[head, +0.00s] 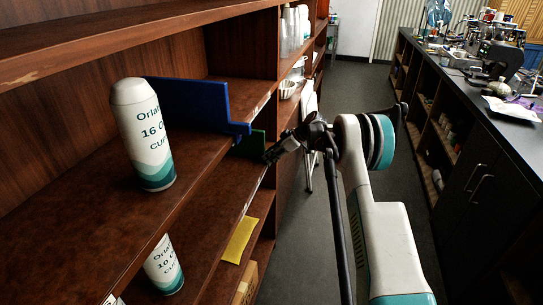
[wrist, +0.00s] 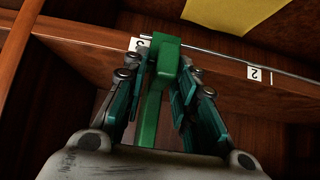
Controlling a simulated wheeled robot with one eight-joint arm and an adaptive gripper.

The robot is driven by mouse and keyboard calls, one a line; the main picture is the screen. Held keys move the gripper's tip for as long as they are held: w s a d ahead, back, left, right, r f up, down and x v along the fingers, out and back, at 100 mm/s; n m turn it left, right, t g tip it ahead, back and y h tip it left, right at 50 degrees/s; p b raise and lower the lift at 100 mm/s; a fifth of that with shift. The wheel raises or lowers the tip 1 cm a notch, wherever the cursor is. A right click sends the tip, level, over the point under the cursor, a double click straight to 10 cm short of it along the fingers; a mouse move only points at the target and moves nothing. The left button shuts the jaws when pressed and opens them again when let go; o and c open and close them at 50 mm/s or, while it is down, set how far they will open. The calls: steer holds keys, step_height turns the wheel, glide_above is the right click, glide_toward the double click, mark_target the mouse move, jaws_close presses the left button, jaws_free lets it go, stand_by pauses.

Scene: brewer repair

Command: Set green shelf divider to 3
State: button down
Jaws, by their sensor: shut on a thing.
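The green shelf divider (head: 252,145) stands at the front edge of a middle shelf in the head view, partly hidden by the blue divider and my gripper. My gripper (head: 272,155) is at its front end. In the wrist view the green divider (wrist: 165,52) runs between the two fingers of my gripper (wrist: 160,75), which is shut on it. A white label with 3 (wrist: 141,43) is on the shelf edge right beside the divider's left side, partly covered. The label with 2 (wrist: 259,74) is farther right, clear of the divider.
Another sleeve (head: 164,266) stands lower. The aisle floor (head: 345,95) is open; a black counter (head: 480,110) lies right.

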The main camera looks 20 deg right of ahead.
steer(key=shift+w+d+r, duration=0.1)
steer(key=shift+w+d, duration=0.05)
steer(key=shift+w, duration=0.05)
steer(key=c, duration=1.6)
jaws_free()
steer(key=shift+o, duration=0.2)
steer(key=shift+d, duration=0.1)
steer(key=v, duration=1.1)
steer(key=shift+s+d+r, duration=0.2)
steer(key=shift+s+d, duration=0.05)
steer(key=shift+d, duration=0.05)
